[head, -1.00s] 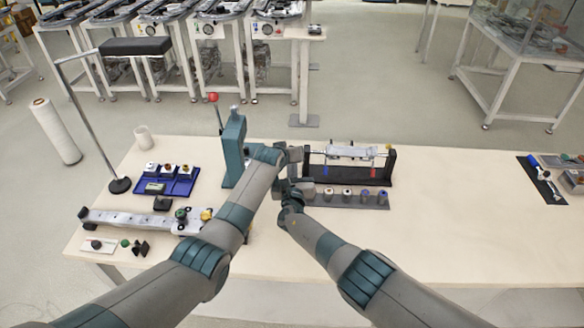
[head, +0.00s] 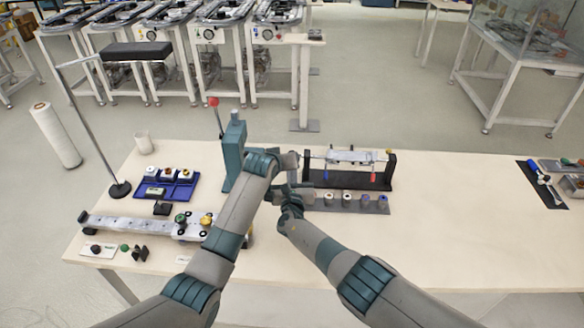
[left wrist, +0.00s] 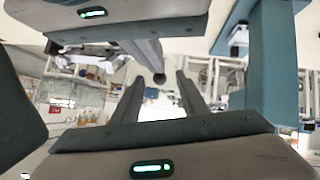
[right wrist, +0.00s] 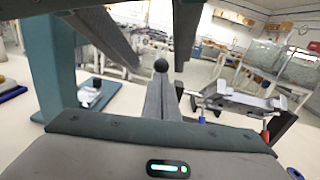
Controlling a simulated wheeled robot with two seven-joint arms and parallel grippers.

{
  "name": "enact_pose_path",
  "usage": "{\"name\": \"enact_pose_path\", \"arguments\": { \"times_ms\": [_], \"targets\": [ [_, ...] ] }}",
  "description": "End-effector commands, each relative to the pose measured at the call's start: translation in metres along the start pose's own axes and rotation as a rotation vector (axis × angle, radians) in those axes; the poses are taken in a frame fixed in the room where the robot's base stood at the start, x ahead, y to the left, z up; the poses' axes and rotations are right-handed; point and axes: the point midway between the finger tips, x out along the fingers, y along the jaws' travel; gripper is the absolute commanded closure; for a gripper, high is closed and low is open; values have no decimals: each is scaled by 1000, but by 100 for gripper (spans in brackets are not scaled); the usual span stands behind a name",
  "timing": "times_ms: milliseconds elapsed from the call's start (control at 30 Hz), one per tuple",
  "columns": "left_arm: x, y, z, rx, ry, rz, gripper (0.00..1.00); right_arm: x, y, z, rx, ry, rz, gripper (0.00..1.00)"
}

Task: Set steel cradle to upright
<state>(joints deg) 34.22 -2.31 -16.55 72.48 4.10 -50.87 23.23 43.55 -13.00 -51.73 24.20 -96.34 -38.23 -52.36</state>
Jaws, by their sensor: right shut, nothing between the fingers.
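The steel cradle (head: 352,157) is a silver frame hung between two black uprights on a black stand (head: 345,182). A red and a blue tip point down beneath it. In the right wrist view the cradle (right wrist: 240,103) stands to the right, looking tilted. My left gripper (left wrist: 160,80) is open with its fingers apart. My right gripper (right wrist: 163,82) is shut and empty. Both are close together left of the stand, and the arms partly hide them in the head view. A small dark ball shows beyond the fingers in both wrist views; I cannot tell what it belongs to.
A teal post (head: 233,150) with a red-knobbed lever stands just left of my grippers. A strip with several cylinders (head: 348,204) lies before the stand. A blue tray (head: 180,190) and a grey rail (head: 130,224) lie left. The table's right middle is clear.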

Motion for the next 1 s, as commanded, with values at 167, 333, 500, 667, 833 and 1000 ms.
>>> {"name": "enact_pose_path", "arguments": {
  "times_ms": [167, 333, 500, 667, 833, 1000],
  "targets": [
    [-23, -1, 0, 0, 1, 0, 60, 0, 0, 0, 0, 0, 0, 100],
    [-41, 0, 0, 0, 0, 0, 60, 0, 0, 0, 0, 0, 0, 100],
    [-52, 0, 0, 0, 0, 1, 60, 0, 0, 0, 0, 0, 0, 100],
    [-55, 0, 0, 0, -1, 1, 60, 0, 0, 0, 0, 0, 0, 100],
    [-55, 0, 0, 0, -1, 1, 60, 0, 0, 0, 0, 0, 0, 100],
    [-55, -1, -1, 2, 2, -2, 60, 0, 0, 0, 0, 0, 0, 100]
  ]
}}
